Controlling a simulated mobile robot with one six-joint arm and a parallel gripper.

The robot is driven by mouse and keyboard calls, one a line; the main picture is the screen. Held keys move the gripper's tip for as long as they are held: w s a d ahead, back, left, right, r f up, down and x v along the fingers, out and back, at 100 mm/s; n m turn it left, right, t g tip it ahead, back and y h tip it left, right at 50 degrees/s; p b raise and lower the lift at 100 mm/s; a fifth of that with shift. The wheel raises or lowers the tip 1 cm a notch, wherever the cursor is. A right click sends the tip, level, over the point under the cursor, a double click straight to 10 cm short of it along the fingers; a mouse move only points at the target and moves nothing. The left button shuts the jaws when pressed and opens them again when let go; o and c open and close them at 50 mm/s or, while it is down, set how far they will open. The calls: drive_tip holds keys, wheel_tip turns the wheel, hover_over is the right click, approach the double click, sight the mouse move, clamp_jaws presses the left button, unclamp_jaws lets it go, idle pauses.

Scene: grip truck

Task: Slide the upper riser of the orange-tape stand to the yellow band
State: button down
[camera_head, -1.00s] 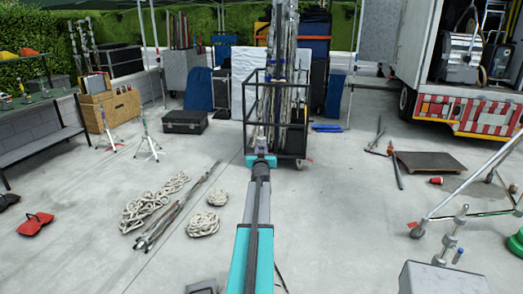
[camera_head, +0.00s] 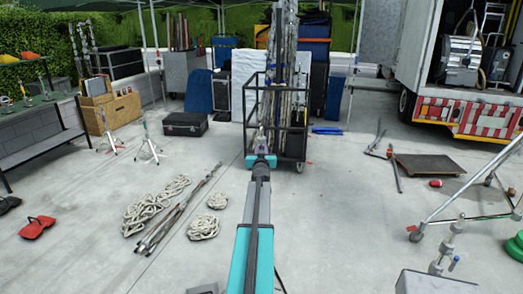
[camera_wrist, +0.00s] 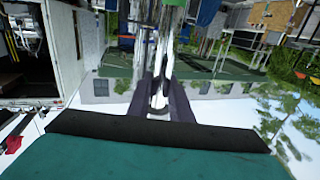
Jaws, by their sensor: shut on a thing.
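My gripper (camera_head: 262,140) is at the end of my arm, low in front of the wheeled rack in the head view. In the wrist view, my gripper's two dark fingers (camera_wrist: 162,102) are shut on a pale metal part (camera_wrist: 159,88). The part's outline is partly hidden by the fingers, and I cannot tell which stand it belongs to. Two small tripod stands stand on the floor at left, one with reddish marks (camera_head: 110,134) and one white (camera_head: 149,140). I cannot make out an orange tape or a yellow band for certain.
A black wheeled rack (camera_head: 303,125) holding tall metal poles stands ahead. Rope coils (camera_head: 204,228) and loose poles (camera_head: 178,215) lie on the floor at left. A truck (camera_head: 465,105) stands at right, with a wheeled metal frame (camera_head: 450,205) nearer.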

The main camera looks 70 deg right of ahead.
drive_tip(key=shift+r, duration=0.65)
drive_tip(key=c, duration=1.3)
unclamp_jaws()
drive_tip(key=shift+f, duration=0.1)
drive_tip(key=shift+a+f, duration=0.1)
drive_tip(key=shift+a, duration=0.1)
drive_tip(key=shift+b+v, duration=0.65)
drive_tip(key=shift+v, duration=6.1)
